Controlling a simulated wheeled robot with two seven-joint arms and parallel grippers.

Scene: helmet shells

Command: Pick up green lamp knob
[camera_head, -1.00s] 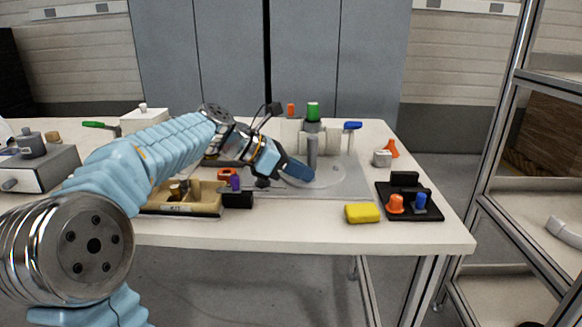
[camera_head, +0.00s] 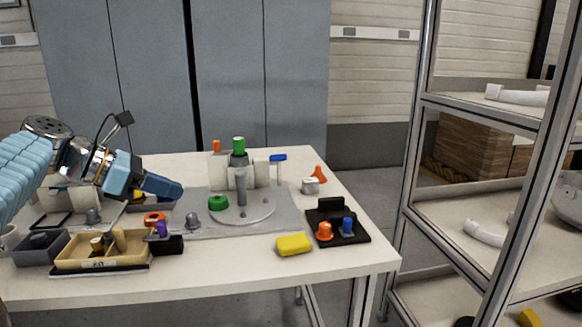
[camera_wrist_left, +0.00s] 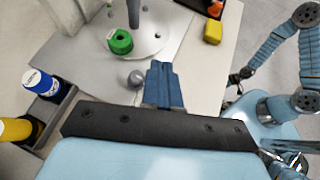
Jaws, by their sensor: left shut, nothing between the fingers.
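A green round knob (camera_head: 218,202) sits on the grey round plate (camera_head: 258,213), left of a grey post (camera_head: 241,187). It also shows in the left wrist view (camera_wrist_left: 120,41), upper left of the fingers, with a hole or dark spot in it. A second green piece (camera_head: 238,145), a cap, tops a grey cylinder at the back. I cannot tell for sure which is the lamp knob. My left gripper (camera_head: 178,191) is shut and empty, left of the round plate and apart from the knob; its blue fingers also show in the wrist view (camera_wrist_left: 162,82).
A small grey dome (camera_head: 192,219) lies between the gripper and the plate. A tan kit tray (camera_head: 102,259) and a black block with a purple peg stand at the front left. A yellow block (camera_head: 294,244) and a black stand (camera_head: 350,235) are at the right. A shelf rack stands beyond.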

